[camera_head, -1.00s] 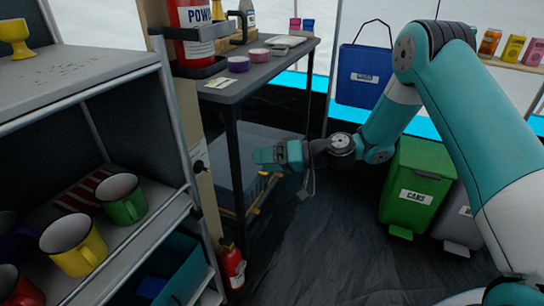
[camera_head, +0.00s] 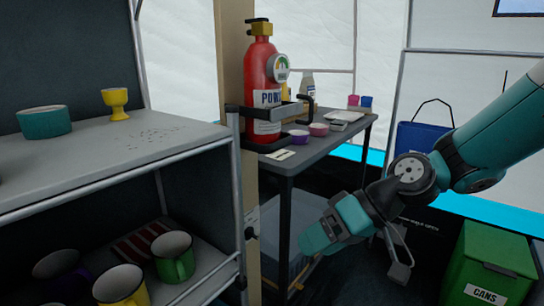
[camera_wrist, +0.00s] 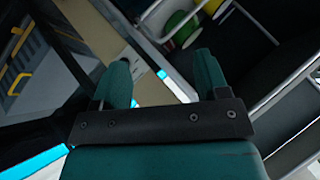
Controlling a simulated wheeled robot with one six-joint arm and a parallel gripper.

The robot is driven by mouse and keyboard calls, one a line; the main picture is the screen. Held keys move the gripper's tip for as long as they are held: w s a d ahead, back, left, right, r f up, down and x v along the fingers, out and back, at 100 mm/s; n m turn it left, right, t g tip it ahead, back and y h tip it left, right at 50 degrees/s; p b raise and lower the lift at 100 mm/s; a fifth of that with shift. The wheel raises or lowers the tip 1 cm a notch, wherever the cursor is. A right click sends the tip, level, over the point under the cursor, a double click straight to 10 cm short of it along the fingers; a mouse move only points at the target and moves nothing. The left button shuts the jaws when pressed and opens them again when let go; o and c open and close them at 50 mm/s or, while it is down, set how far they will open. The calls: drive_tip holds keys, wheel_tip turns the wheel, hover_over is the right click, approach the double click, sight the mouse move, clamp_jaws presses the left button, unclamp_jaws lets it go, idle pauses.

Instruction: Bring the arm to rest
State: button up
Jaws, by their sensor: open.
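My arm (camera_head: 415,172) reaches in from the right in the head view, its teal and dark links bent down to the left. My gripper (camera_head: 308,243) is in front of the dark side table's legs, lower than its top, and appears to touch nothing. In the wrist view my gripper (camera_wrist: 160,76) has its two teal fingers spread apart with nothing between them. Beyond the fingers lie a post and part of the shelf, out of reach of the fingertips as far as I can tell.
A shelf unit (camera_head: 195,143) stands at left with a yellow egg cup (camera_head: 116,104), a teal bowl (camera_head: 44,122) and mugs. A red extinguisher (camera_head: 262,75) hangs on a wooden post (camera_head: 234,60). The side table (camera_head: 330,140) holds small bowls. A green bin (camera_head: 490,265) is at lower right.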

drive_tip(key=s+d+r+h+p, duration=0.1)
drive_tip(key=s+d+r+h, duration=0.2)
drive_tip(key=s, duration=0.6)
drive_tip(key=s+d+r+h, duration=0.3)
drive_tip(key=s, duration=0.6)
wheel_tip(320, 180, up, 29)
drive_tip(key=p, duration=2.9)
drive_tip(key=shift+w+p, duration=0.3)
drive_tip(key=shift+w, duration=0.1)
